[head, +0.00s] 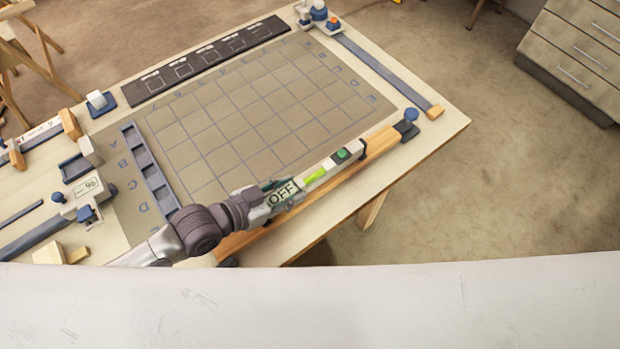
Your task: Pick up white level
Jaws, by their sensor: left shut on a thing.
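The gripper hides part of that end. My right gripper is not in view.
A gridded mat (262,108) covers the middle of the table. A dark slotted strip (208,62) lies at the back and a blue-grey tray (148,168) at the left. A blue-knobbed clamp (410,117) stands near the right corner. Clamps and blocks crowd the left.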

